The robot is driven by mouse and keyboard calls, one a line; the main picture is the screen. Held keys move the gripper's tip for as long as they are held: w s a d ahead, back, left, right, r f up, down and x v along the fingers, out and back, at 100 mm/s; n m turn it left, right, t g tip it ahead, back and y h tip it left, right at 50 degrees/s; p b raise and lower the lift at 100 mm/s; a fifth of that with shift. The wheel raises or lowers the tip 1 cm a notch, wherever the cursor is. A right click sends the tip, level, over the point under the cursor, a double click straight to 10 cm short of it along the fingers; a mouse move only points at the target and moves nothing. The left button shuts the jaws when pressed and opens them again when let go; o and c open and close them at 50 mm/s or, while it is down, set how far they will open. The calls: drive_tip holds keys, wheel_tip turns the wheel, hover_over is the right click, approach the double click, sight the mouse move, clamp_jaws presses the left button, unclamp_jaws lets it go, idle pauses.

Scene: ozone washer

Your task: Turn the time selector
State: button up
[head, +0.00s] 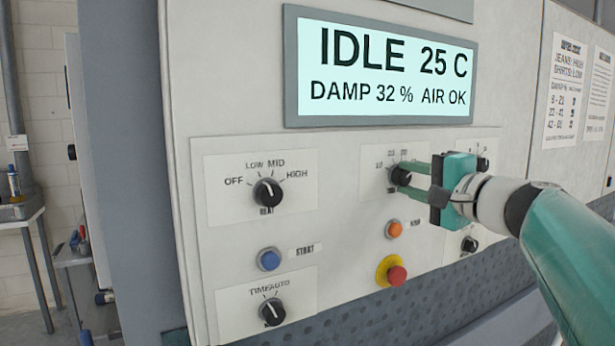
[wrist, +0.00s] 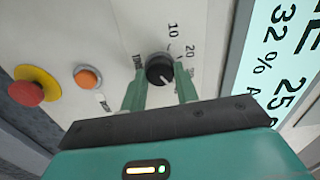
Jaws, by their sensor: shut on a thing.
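The time selector is a round black knob (head: 401,176) on a pale plate at the upper right of the control panel. It also shows in the wrist view (wrist: 160,69), with the numbers 10 and 20 and the word TIME printed around it. A short white mark shows on its face, but its exact setting is hard to read. My gripper (head: 409,178) reaches in from the right with its green fingers on the knob. In the wrist view my gripper (wrist: 160,85) has one finger on each side of the knob and is shut on it. The fingers partly hide the plate's markings.
Below the knob sit an orange button (head: 394,229) and a red stop button (head: 396,275) with a yellow collar. A heat knob (head: 267,192), a blue start button (head: 269,259) and a TIME/AUTO knob (head: 272,312) are at left. The display (head: 385,75) above reads IDLE 25 C.

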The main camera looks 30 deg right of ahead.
drive_tip(key=shift+m, duration=0.3)
drive_tip(key=shift+w, duration=0.1)
drive_tip(key=o, duration=1)
drive_tip(key=shift+w, duration=0.15)
drive_tip(key=s, duration=1.4)
drive_tip(key=shift+s+d+f, duration=0.1)
drive_tip(key=shift+s+d, duration=0.05)
drive_tip(key=shift+d, duration=0.15)
